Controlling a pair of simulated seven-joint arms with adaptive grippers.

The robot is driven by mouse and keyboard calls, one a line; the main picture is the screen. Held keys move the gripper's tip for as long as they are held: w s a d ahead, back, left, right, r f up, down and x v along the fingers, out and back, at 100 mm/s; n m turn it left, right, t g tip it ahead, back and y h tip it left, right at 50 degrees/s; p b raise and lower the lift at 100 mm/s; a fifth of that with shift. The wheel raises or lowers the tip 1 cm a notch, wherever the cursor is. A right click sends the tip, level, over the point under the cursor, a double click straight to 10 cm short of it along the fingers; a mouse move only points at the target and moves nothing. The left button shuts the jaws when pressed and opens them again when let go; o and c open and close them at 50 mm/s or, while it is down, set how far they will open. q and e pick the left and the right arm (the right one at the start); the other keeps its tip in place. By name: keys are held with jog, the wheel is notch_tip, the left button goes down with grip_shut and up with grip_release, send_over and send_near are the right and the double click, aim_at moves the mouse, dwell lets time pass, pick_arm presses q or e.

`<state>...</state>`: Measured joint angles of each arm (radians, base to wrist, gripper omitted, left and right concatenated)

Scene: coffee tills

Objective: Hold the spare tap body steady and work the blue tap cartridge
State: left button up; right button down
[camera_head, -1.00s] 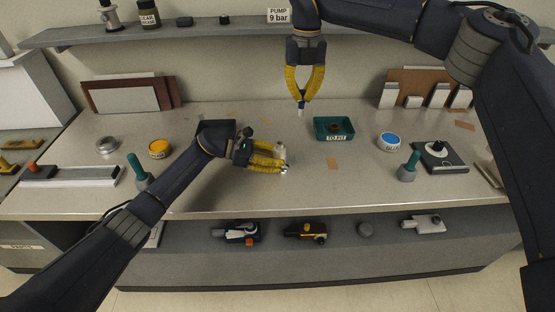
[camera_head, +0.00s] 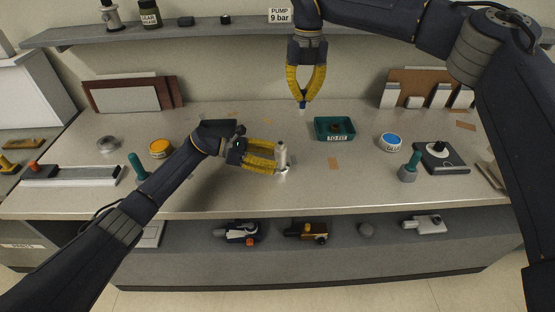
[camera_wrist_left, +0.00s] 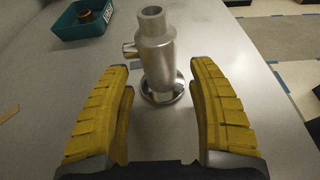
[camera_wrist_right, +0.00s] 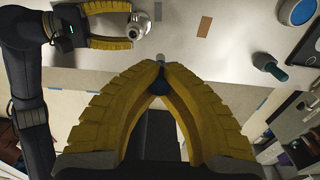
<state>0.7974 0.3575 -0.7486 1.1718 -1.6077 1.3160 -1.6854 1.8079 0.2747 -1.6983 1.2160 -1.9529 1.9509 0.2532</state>
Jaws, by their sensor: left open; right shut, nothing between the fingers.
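The spare tap body (camera_head: 282,156), a silver upright cylinder with a side stub and round foot, stands on the counter. In the left wrist view the tap body (camera_wrist_left: 157,55) is just ahead of my left gripper (camera_wrist_left: 160,75), between the lines of its two fingers, with gaps on both sides. My left gripper (camera_head: 275,158) is open. My right gripper (camera_head: 303,98) points down above the back of the counter, fingertips together.
A teal tray (camera_head: 320,134) marked TO FIT, with a brown ring in it, stands right of the tap body. A blue-topped tub (camera_head: 390,142), a teal-handled tamper (camera_head: 409,168) and a black-knobbed plate (camera_head: 455,163) are farther right. A yellow-topped tub (camera_head: 159,149) is at left.

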pick_arm(q)
jog(key=v, duration=0.9)
jog(key=shift+a+r, duration=0.1)
jog(key=shift+a, duration=0.15)
